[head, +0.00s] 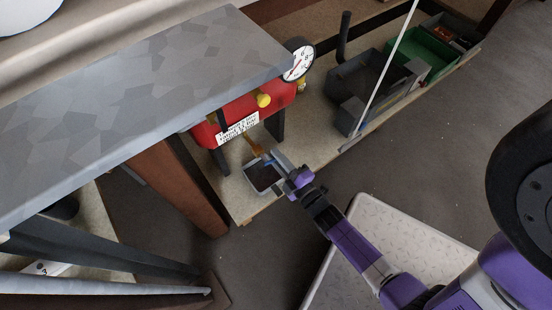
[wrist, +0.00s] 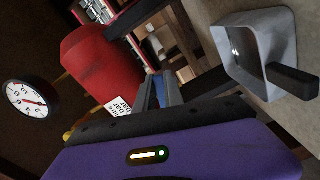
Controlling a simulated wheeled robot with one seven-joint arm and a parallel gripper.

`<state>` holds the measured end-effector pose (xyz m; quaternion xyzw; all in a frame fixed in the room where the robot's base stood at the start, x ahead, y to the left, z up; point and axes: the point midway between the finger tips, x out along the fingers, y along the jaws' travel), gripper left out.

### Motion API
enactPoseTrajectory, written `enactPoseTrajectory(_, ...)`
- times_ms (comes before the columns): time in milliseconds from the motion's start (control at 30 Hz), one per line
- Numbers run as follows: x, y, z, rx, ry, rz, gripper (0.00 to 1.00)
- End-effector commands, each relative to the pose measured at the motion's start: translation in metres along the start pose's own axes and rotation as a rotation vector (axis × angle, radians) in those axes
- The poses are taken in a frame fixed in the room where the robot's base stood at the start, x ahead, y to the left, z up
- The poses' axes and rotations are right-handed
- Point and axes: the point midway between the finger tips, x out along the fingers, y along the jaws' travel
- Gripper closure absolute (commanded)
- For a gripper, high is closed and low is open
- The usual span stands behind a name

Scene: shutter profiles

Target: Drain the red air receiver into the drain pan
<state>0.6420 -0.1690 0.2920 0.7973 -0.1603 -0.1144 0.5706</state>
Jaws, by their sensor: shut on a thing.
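The red air receiver (head: 212,133) lies on legs on the low shelf, partly under the grey bench top; it also shows in the wrist view (wrist: 92,62). It has a white label (head: 238,127) and a round gauge (head: 298,63). A brass-coloured drain valve (head: 253,146) hangs at its underside. The grey drain pan (head: 247,181) stands on the shelf below and in front, its inside dark; it is at the upper right of the wrist view (wrist: 287,42). My gripper (head: 273,157) is at the valve, above the pan, and shut on it; the grip itself is mostly hidden.
The grey bench top (head: 130,90) overhangs the receiver. A brown bench leg (head: 178,185) stands left of the pan. Dark and green bins (head: 430,55) and a thin pale pole (head: 385,70) are at the right. A pale textured platform (head: 375,240) lies below my arm.

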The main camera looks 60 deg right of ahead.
Motion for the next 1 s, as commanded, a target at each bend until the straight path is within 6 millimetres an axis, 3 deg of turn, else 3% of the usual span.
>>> enactPoseTrajectory(433, -0.0014, 0.0085, -0.0012, -0.249, -0.001, -0.003, 1.00)
enactPoseTrajectory(1000, -0.0015, 0.0095, -0.0020, -0.294, 0.000, -0.004, 1.00)
